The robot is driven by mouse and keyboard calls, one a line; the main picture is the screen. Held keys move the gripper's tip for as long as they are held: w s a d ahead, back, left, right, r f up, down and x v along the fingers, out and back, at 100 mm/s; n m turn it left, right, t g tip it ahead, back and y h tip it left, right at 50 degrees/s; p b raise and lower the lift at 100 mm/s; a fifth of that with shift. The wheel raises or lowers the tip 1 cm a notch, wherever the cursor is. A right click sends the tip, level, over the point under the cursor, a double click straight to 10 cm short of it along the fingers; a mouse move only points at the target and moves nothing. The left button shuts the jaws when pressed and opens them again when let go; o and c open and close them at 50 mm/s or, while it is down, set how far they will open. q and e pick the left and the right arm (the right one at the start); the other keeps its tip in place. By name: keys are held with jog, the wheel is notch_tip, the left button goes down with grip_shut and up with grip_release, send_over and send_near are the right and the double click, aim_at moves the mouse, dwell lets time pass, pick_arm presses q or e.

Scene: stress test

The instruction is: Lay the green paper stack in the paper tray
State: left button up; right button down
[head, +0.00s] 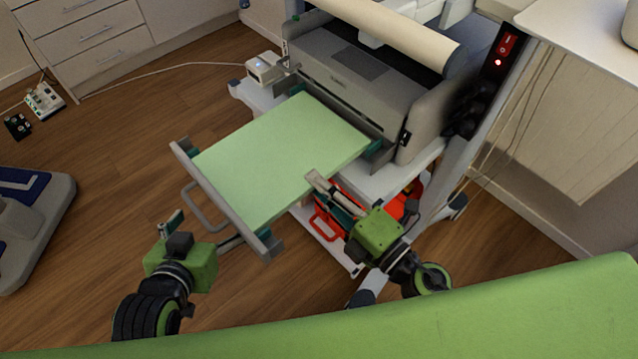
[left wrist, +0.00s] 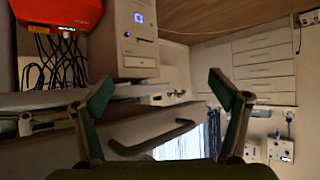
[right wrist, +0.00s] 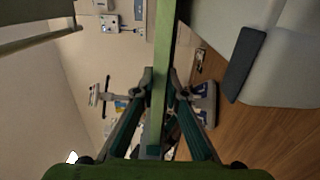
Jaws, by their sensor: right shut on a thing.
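The green paper stack (head: 285,155) is a flat light-green block over the pulled-out paper tray, between its grey front panel (head: 222,200) and the printer. I cannot tell whether it rests on the tray floor, which it hides. My right gripper (head: 322,187) is shut on the stack's near right edge; the right wrist view shows the stack edge-on (right wrist: 163,50) between the fingers (right wrist: 160,80). My left gripper (head: 203,228) is open and empty just outside the tray front. In the left wrist view the tray handle (left wrist: 150,140) shows between its open fingers (left wrist: 160,82).
The grey printer (head: 350,85) stands on a white cart behind the tray. A red case (head: 330,228) is on the shelf below. A green surface (head: 480,310) crosses the foreground. The wood floor (head: 110,180) at the left is mostly clear.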

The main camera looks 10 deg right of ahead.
pick_arm(q)
jog(key=shift+w+r, duration=0.15)
jog(key=shift+r, duration=0.1)
pick_arm(e)
jog(key=shift+a+r, duration=0.15)
jog(key=c, duration=2)
grip_release()
jog(key=shift+o, duration=0.2)
